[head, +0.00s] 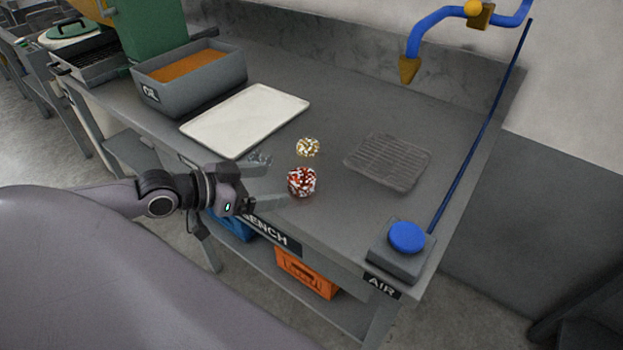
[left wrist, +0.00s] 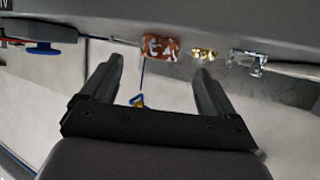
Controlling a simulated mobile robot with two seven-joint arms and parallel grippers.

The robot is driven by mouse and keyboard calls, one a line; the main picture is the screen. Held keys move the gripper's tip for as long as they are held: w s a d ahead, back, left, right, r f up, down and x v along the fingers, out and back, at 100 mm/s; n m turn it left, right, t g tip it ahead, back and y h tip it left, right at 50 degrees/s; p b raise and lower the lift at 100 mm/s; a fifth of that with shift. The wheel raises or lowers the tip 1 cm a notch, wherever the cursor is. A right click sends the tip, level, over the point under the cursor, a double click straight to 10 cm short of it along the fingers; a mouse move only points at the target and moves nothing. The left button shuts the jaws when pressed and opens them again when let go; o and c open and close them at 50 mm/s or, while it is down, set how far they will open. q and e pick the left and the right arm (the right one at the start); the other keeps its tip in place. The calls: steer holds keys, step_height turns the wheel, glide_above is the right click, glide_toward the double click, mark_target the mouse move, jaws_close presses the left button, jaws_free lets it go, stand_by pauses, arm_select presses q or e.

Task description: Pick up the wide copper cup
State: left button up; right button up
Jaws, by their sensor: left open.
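A squat, round copper-red piece with pale patches, which looks like the wide copper cup (head: 301,182), stands on the bench near its front edge. In the left wrist view the copper cup (left wrist: 160,46) shows beyond the fingertips, between them in the picture. My left gripper (head: 277,186) is open and empty, its two fingers pointing right toward the cup. The cup is just past the tips and is not gripped. It also shows in the left wrist view (left wrist: 158,68), with a clear gap between the fingers. My right gripper is not in view.
A smaller gold piece (head: 308,147) stands behind the cup, and a clear or silvery piece (head: 260,158) lies behind the upper finger. A white tray (head: 245,120), an oil bin (head: 190,75), a wire rack (head: 388,161) and a blue-button box (head: 407,238) are around.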

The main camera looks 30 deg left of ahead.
mark_target(293, 182)
arm_select(q)
steer(key=shift+w+d+f, duration=0.25)
steer(key=shift+w+d, duration=0.05)
steer(key=shift+w, duration=0.3)
steer(key=shift+r+b+x, duration=0.2)
steer(key=shift+b+x, duration=0.15)
steer(key=shift+x, duration=2.35)
steer(key=c, duration=1.2)
